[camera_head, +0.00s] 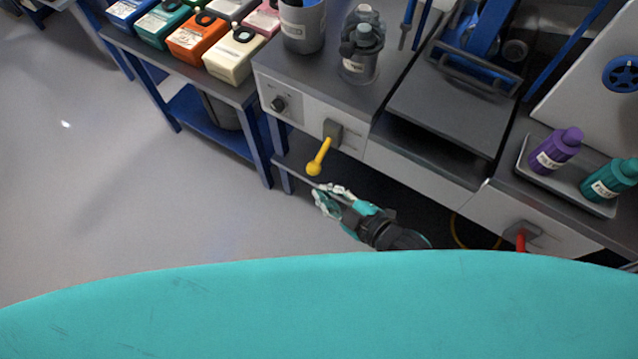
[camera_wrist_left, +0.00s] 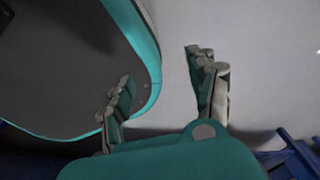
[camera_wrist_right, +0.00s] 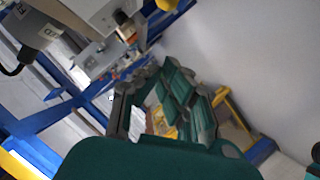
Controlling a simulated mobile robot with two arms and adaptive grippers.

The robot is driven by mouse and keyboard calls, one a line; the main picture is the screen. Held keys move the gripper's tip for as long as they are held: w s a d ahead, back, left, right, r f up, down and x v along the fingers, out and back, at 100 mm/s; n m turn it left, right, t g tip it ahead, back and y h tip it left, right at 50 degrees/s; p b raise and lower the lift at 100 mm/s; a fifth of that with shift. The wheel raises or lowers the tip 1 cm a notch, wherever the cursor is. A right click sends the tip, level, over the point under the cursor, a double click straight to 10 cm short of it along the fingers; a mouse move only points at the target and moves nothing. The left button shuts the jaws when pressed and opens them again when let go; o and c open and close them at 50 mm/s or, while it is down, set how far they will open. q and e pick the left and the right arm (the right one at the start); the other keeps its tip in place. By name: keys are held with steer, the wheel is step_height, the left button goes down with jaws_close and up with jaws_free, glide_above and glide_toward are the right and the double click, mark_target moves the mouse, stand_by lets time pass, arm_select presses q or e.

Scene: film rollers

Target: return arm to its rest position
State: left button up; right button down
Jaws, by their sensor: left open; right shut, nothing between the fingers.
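My right gripper (camera_head: 327,196) is in the head view, teal and grey, beside the front of the grey machine (camera_head: 350,146). It is just below a lever with a yellow handle (camera_head: 319,157), apart from it, with nothing held. In the right wrist view the same gripper (camera_wrist_right: 150,75) has its fingers shut and empty. My left gripper (camera_wrist_left: 160,66) shows only in the left wrist view. Its two fingers stand well apart with nothing between them, over grey floor. The left arm is hidden from the head view.
A red handle (camera_head: 521,240) sticks out at the machine's right. A blue-legged table (camera_head: 170,75) holds several coloured containers. Open floor (camera_head: 120,190) lies at the left.

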arm_select(q)
steer(key=shift+s, duration=0.25)
arm_select(e)
steer(key=shift+d, duration=0.15)
arm_select(q)
steer(key=shift+a, duration=0.15)
arm_select(e)
steer(key=s+d+f+m+g+h, duration=0.1)
steer(key=s+d+f+m+h, duration=0.1)
steer(key=d+f, duration=0.5)
steer(key=s+d+f+m+g+h, duration=0.2)
steer(key=d+f+m, duration=0.1)
steer(key=f, duration=0.9)
steer(key=s+d+f+m+g+h, duration=0.1)
steer(key=s+d+f+m+h, duration=0.1)
steer(key=d+f, duration=0.5)
arm_select(q)
steer(key=shift+s+a, duration=0.15)
steer(key=shift+a, duration=0.05)
arm_select(e)
steer(key=s+d+f+m+g+h, duration=0.1)
steer(key=s+f+m+g, duration=0.2)
steer(key=s+f, duration=0.4)
steer(key=s+d+f+m+g+h, duration=0.1)
steer(key=s+f, duration=0.7)
steer(key=s, duration=0.8)
steer(key=shift+m+g+h, duration=0.3)
steer(key=shift+m+g, duration=0.6)
arm_select(q)
steer(key=shift+c, duration=0.4)
